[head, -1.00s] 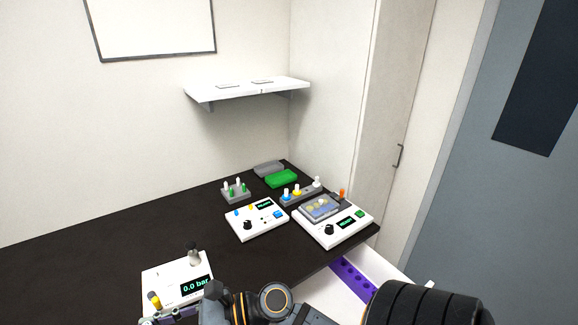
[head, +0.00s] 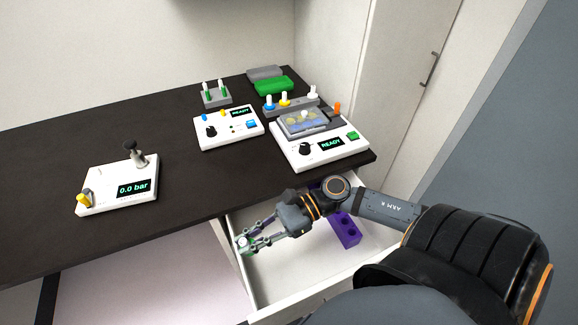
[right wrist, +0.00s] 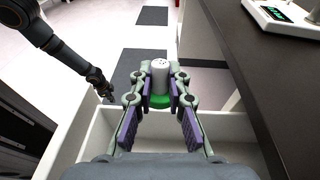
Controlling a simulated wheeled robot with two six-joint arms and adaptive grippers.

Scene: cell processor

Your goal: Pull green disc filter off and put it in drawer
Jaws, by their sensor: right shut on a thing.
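My right gripper (head: 250,243) is shut on the green disc filter (head: 243,240), a small piece with a white top and a green lower part. In the right wrist view the white top (right wrist: 160,72) stands upright between the fingertips (right wrist: 160,92), with the green disc (right wrist: 160,101) below. The white drawer (head: 290,275) is pulled open under the bench. The filter overlaps the drawer's left wall in the head view; its height above the drawer is hard to judge. My left gripper (right wrist: 106,92) shows small in the right wrist view, apart from the filter; its jaws are unclear.
A purple rack (head: 347,230) with holes lies in the drawer, to the right of my gripper. A white pressure unit (head: 110,198) reading 0.0 bar stands on the black bench (head: 60,160). Two white READY devices (head: 228,135) (head: 345,157) stand farther back. The drawer floor is otherwise largely bare.

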